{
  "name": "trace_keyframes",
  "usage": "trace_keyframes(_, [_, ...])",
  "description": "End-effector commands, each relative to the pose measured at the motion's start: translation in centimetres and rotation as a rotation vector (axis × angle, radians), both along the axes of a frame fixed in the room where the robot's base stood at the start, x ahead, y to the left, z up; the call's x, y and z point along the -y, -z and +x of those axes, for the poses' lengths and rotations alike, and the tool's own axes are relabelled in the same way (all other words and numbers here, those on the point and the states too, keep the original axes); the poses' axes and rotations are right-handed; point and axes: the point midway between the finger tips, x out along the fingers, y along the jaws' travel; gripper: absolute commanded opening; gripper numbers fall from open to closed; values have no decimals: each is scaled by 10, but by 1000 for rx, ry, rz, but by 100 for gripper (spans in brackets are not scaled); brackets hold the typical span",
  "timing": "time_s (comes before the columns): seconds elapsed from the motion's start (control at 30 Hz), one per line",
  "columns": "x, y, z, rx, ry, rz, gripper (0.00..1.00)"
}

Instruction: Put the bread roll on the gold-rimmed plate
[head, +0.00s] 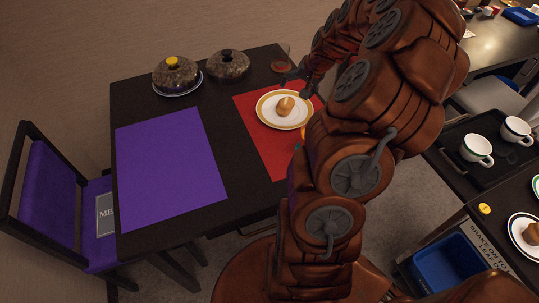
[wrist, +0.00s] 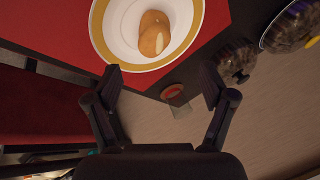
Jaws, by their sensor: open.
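The bread roll (head: 285,106) lies on the gold-rimmed plate (head: 267,120), which rests on a red mat on the dark table. In the wrist view the roll (wrist: 154,34) sits inside the gold rim of the plate (wrist: 104,42). My gripper (wrist: 161,75) is open and empty, with its fingers apart from the roll. In the head view my gripper (head: 301,82) is by the plate's far edge, partly hidden by my arm.
Two domed dishes (head: 175,72) (head: 228,64) and a glass (head: 281,62) stand at the table's far side. A purple mat (head: 170,168) is bare. At right are white cups (head: 477,148) on a dark tray, and another roll (head: 532,234) on a plate.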

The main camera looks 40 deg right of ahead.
Motion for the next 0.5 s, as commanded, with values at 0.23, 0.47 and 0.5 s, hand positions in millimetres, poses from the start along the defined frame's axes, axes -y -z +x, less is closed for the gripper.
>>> trace_keyframes(0.23, [-110, -36, 13, -64, -238, -4, 82])
trace_keyframes(0.47, [-226, -61, -21, -183, -497, -24, 82])
trace_keyframes(0.5, [-243, -64, -30, -204, -536, -29, 82])
